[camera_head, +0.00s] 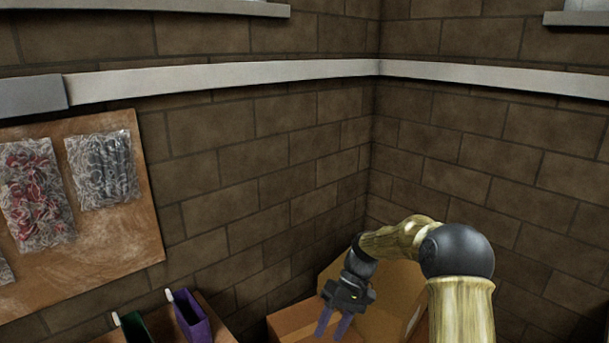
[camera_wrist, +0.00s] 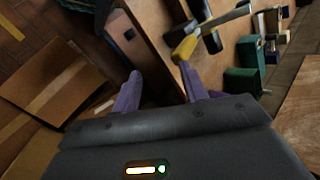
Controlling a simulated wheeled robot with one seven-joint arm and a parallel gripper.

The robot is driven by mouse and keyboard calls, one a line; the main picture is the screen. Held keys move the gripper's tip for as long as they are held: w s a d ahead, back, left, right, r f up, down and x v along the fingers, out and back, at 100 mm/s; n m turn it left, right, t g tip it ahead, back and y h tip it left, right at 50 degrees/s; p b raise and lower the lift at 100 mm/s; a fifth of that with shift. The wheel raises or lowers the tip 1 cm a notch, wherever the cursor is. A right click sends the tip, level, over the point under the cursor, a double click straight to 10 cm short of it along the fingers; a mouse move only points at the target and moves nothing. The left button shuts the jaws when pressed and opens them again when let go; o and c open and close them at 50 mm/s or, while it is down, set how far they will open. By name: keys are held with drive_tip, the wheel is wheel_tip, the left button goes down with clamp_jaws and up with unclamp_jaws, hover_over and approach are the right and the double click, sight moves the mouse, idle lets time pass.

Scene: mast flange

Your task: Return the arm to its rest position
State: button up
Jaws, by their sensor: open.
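My arm reaches up from the lower right of the head view, bends over at its dark elbow, and points down and left. My gripper (camera_head: 333,322) hangs at its end, in front of a cardboard box. In the wrist view my gripper (camera_wrist: 160,88) shows two purple fingers spread apart with nothing between them. A hammer-like tool with a yellow end (camera_wrist: 186,47) lies on a wooden surface just beyond the right fingertip. I cannot tell whether the finger touches it.
Open cardboard boxes (camera_head: 385,300) stand in the brick corner. A purple bin (camera_head: 192,318) and a green bin (camera_head: 135,328) sit at the lower left. A board (camera_head: 100,240) with bagged parts is on the left wall. A green block (camera_wrist: 245,82) is at the wrist view's right.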

drive_tip(key=s+d+r+m+t+h, duration=0.2)
drive_tip(key=s+d+t, duration=0.2)
drive_tip(key=s, duration=0.5)
drive_tip(key=s+d+r+m+t+h+p, duration=0.1)
drive_tip(key=s+d+r+m+t+h, duration=0.1)
drive_tip(key=s, duration=0.6)
drive_tip(key=d+r+t+h, duration=0.1)
drive_tip(key=d+t, duration=0.1)
drive_tip(key=d, duration=0.1)
drive_tip(key=shift+s+m+p, duration=0.3)
drive_tip(key=shift+s+m, duration=0.05)
drive_tip(key=shift+m, duration=0.05)
drive_tip(key=shift+a, duration=0.15)
